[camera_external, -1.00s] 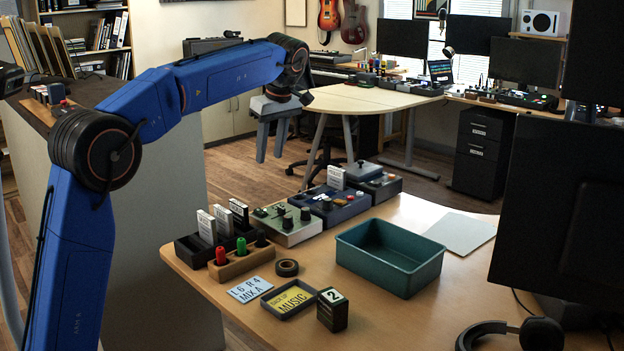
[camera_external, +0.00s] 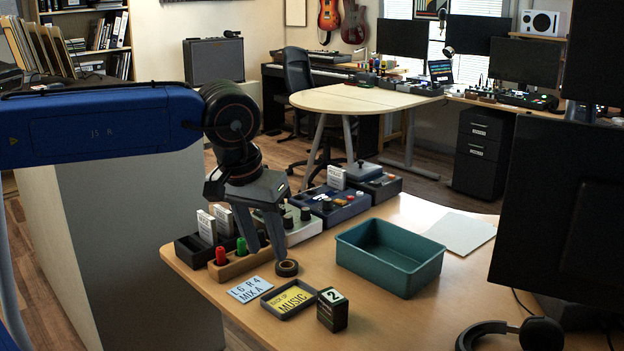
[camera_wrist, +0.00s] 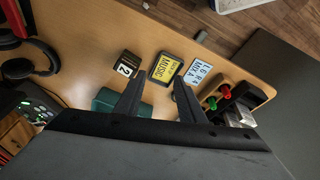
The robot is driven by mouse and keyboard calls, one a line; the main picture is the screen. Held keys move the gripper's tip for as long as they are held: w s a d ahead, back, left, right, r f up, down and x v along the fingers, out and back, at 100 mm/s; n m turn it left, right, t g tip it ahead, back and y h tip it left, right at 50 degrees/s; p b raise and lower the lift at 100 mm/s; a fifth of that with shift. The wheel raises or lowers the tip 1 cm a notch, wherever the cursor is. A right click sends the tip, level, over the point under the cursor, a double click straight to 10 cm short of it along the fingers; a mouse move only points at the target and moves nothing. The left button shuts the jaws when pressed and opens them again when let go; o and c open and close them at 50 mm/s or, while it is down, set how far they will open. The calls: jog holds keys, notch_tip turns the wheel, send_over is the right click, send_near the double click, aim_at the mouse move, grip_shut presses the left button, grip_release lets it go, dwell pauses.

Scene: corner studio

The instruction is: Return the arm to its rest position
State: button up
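My gripper (camera_external: 265,245) is above the left part of the wooden desk (camera_external: 405,320), near the wooden holder with red and green pieces (camera_external: 243,264). Its two fingers point down and stand apart, with nothing seen between them. In the wrist view my gripper (camera_wrist: 158,98) also shows spread fingers with an empty gap. My blue arm (camera_external: 100,125) reaches in from the left edge. I cannot tell the exact height of the fingertips above the desk.
The desk holds a teal bin (camera_external: 390,257), a yellow-labelled tray (camera_external: 294,299), a white label card (camera_external: 250,289), a black block marked 2 (camera_external: 332,310) and headphones (camera_external: 512,335). Several audio boxes line the back edge. A dark monitor (camera_external: 560,200) stands at right.

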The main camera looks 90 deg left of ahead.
jog(key=s+d+f+m+t+h, duration=0.1)
jog(key=s+d+f+m, duration=0.5)
jog(key=d, duration=0.5)
jog(key=s+d+f+m+t+h, duration=0.1)
jog(key=s+d+f+m+t, duration=0.1)
jog(key=s+d+f+m, duration=0.4)
jog(key=s+d+f, duration=0.5)
jog(key=f, duration=0.1)
jog(key=shift+f+m, duration=0.15)
jog(key=shift+m, duration=0.15)
jog(key=shift+d, duration=0.1)
jog(key=shift+c, duration=0.6)
dwell(0.4)
